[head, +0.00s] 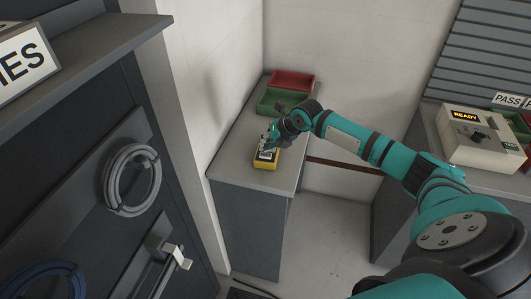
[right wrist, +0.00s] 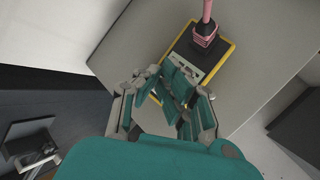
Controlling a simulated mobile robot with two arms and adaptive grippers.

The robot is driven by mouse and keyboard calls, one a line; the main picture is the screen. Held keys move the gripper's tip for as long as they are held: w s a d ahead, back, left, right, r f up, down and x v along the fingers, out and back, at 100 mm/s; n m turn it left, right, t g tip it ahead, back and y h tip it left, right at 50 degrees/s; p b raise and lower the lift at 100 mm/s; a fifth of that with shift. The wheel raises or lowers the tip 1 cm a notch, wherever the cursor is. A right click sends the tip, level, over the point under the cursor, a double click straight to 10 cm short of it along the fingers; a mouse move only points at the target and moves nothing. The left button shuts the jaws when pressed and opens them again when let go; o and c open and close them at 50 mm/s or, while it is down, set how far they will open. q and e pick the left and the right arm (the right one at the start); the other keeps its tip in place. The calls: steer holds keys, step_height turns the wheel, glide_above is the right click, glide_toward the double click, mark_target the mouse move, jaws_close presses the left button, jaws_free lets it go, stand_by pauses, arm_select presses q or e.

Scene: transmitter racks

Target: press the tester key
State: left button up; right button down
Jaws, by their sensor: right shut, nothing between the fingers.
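A beige box with a lit READY display (head: 465,115) stands on the right counter, with a dark knob and a small green part on its front; I take it to be the tester. My right gripper (head: 268,143) is far to its left, at a yellow-edged dark device (head: 265,164) on the grey cabinet top. The device also shows in the right wrist view (right wrist: 184,50), with a pink stem at its far end. My right gripper's fingers (right wrist: 173,84) are shut and empty over the device's near part; contact is unclear. My left gripper is not in view.
A green tray (head: 277,102) and a red tray (head: 293,80) sit behind the device on the grey cabinet (head: 227,178). A PASS sign (head: 508,100) stands beside the box. A dark rack with a coiled cable (head: 132,180) fills the left. Floor shows between the cabinets.

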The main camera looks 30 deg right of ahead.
mark_target(267, 153)
step_height(267, 153, up, 5)
steer(key=p, duration=0.4)
stand_by(0.3)
stand_by(0.6)
